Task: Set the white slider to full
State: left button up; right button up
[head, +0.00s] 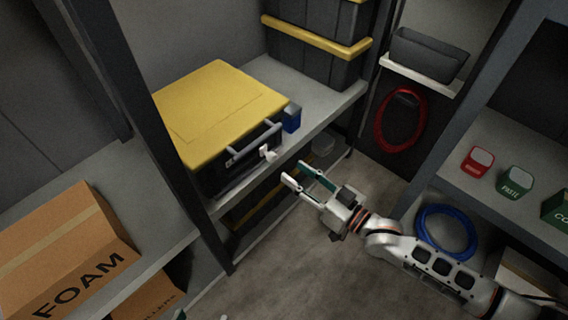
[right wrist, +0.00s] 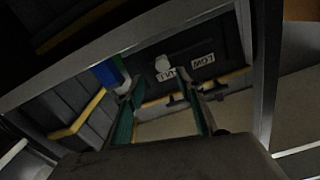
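The white slider (head: 267,153) sits on the dark front of a yellow-topped case (head: 210,105) on the middle shelf, toward its right end. In the right wrist view the white slider (right wrist: 162,63) is beside two white labels that appear upside down. The nearer seems to read FULL (right wrist: 171,75) and the farther LOW (right wrist: 203,59). My right gripper (head: 296,172) is open and empty, in front of and below the slider, apart from it. Its two fingers (right wrist: 163,92) spread apart in the wrist view.
A dark handle (head: 252,143) sticks out from the case front near the slider. A blue block (head: 291,118) stands at the case's right. A shelf post rises left of the case. Red and green containers and a blue coil (head: 447,230) are on the right shelves. The floor between is clear.

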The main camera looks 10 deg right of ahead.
jog(key=shift+v, duration=1.5)
